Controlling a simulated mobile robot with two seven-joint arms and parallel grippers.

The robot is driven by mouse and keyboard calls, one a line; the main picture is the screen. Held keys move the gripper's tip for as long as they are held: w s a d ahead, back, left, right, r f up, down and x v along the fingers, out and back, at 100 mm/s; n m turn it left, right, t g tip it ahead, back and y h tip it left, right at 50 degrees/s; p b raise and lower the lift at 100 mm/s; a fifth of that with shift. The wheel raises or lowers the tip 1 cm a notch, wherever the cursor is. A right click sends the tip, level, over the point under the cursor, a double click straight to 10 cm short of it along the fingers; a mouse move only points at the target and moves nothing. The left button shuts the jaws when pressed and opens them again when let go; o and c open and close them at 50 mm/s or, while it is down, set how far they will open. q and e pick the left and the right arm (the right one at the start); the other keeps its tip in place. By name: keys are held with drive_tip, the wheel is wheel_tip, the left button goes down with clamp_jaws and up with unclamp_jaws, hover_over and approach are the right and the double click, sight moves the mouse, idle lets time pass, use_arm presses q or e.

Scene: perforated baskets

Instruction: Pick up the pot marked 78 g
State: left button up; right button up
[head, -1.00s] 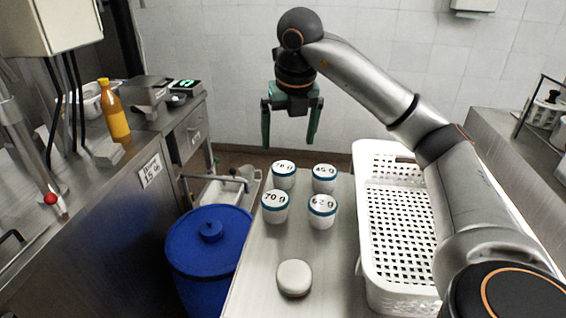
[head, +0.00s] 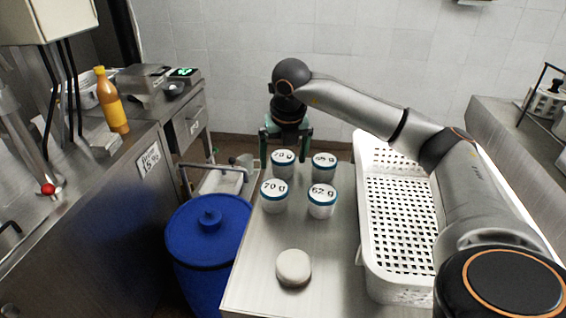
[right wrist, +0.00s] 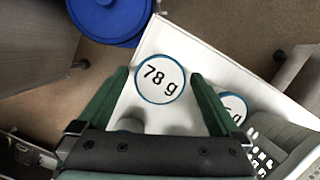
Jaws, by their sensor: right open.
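The pot marked 78 g (head: 283,168) is white with a blue rim and stands at the back left of a group of similar pots on the steel table (head: 262,262). In the right wrist view its lid (right wrist: 163,79) shows the 78 g mark, between and just beyond my fingertips. My right gripper (head: 284,160) is open and points down above and around this pot; it also shows in the right wrist view (right wrist: 158,82) with green fingers apart. My left gripper is not in view.
Close by stand the pots marked 70 g (head: 274,197), 62 g (head: 321,202) and one at the back right (head: 323,167). A round whitish object (head: 294,268) lies in front. A white perforated basket (head: 372,285) is right; a blue barrel (head: 207,240) is left.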

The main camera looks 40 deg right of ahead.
drive_tip(key=shift+x, duration=0.75)
drive_tip(key=c, duration=1.4)
drive_tip(key=shift+r, duration=0.1)
